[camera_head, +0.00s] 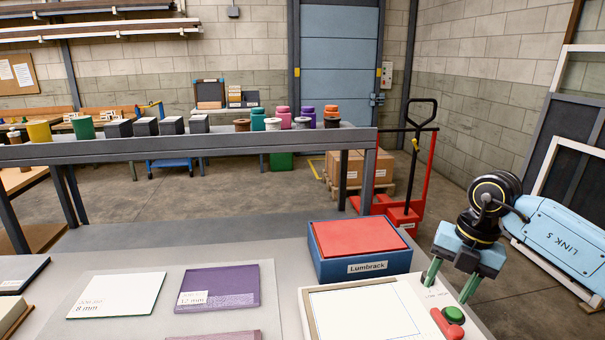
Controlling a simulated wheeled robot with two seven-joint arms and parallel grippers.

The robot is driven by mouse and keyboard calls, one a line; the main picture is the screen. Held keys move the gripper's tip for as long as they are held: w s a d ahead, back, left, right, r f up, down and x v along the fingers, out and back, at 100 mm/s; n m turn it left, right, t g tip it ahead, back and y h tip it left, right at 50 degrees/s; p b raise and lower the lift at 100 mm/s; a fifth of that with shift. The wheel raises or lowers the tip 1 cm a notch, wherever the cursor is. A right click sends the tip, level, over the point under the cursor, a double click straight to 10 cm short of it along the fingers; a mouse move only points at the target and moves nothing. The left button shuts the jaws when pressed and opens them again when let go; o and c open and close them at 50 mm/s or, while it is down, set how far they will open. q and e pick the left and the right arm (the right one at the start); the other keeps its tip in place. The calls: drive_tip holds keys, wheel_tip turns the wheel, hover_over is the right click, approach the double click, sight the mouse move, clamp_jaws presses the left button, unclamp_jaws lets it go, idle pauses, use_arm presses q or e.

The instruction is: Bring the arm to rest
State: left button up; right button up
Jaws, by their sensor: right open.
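My right gripper (444,292) is at the right, pointing down with its two green fingers spread apart. Nothing shows between the fingers. My right arm comes in from the right edge as a light blue link marked LINK 5. The gripper hangs beside the blue box labelled Lumbrack (333,268), over or near the far right edge of a white panel (421,301). I cannot tell whether the fingertips touch the panel. My left gripper is out of view.
The panel carries a green button (453,314) and a red part (448,325). A white sheet (116,295) and a purple sheet (218,287) lie on the table. A rail with pots and spools (180,147) crosses behind. A red pallet truck (403,216) stands beyond; open floor lies right.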

drive_tip(key=s+a+f+n+y, duration=0.15)
drive_tip(key=a+y, duration=0.35)
drive_tip(key=a, duration=0.8)
drive_tip(key=s+a+r+m+t+y, duration=0.25)
drive_tip(key=a+r+t+y, duration=0.45)
drive_tip(key=a+r+y, duration=0.4)
drive_tip(key=w+d+f+m+t+h, duration=0.1)
drive_tip(key=d+f+m+t+h, duration=0.45)
drive_tip(key=m, duration=0.55)
drive_tip(key=w+d+f+m+t+h, duration=0.1)
drive_tip(key=d+f+m+t+h, duration=0.1)
drive_tip(key=d+m+t+h, duration=0.55)
drive_tip(key=s+d+f+m+g+h, duration=0.2)
drive_tip(key=s+f+m+g+h, duration=0.35)
drive_tip(key=f, duration=0.25)
drive_tip(key=s+f+m+g, duration=0.1)
drive_tip(key=s+f+g, duration=0.55)
drive_tip(key=s, duration=0.35)
drive_tip(key=s+f+m+g, duration=0.1)
drive_tip(key=s+f+g, duration=0.4)
drive_tip(key=s+f, duration=0.4)
wheel_tip(320, 180, down, 22)
drive_tip(key=s+g, duration=0.1)
drive_tip(key=s, duration=0.1)
drive_tip(key=s+d+f+g, duration=0.1)
drive_tip(key=s+d+f, duration=0.2)
drive_tip(key=s+f, duration=1.2)
drive_tip(key=shift+s+d+f+g, duration=0.15)
drive_tip(key=shift+s+f+g, duration=0.15)
drive_tip(key=shift+s, duration=0.7)
